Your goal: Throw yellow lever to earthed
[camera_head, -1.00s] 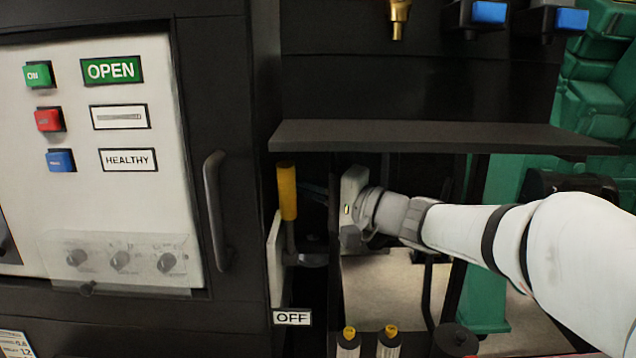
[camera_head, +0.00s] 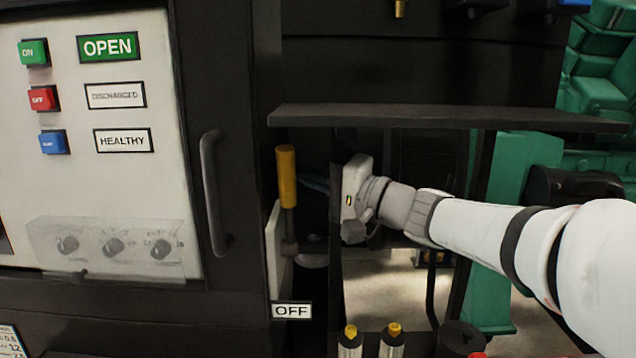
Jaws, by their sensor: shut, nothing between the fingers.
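The yellow lever (camera_head: 286,177) stands upright in the recess beneath the dark shelf, on a grey stem beside a pale plate. A label reading OFF (camera_head: 292,311) sits below it. My gripper (camera_head: 318,186) reaches in from the right, its white body just right of a dark upright. Its dark fingers point left toward the lever's handle and are partly hidden by the upright. They are shut and appear empty. Whether the fingertips touch the lever, I cannot tell.
A dark shelf (camera_head: 440,117) runs just above my arm. A vertical door handle (camera_head: 213,193) is left of the lever, by a panel with OPEN, DISCHARGED and HEALTHY labels. Two yellow-topped cylinders (camera_head: 350,343) stand below. Green machinery (camera_head: 600,95) is at the right.

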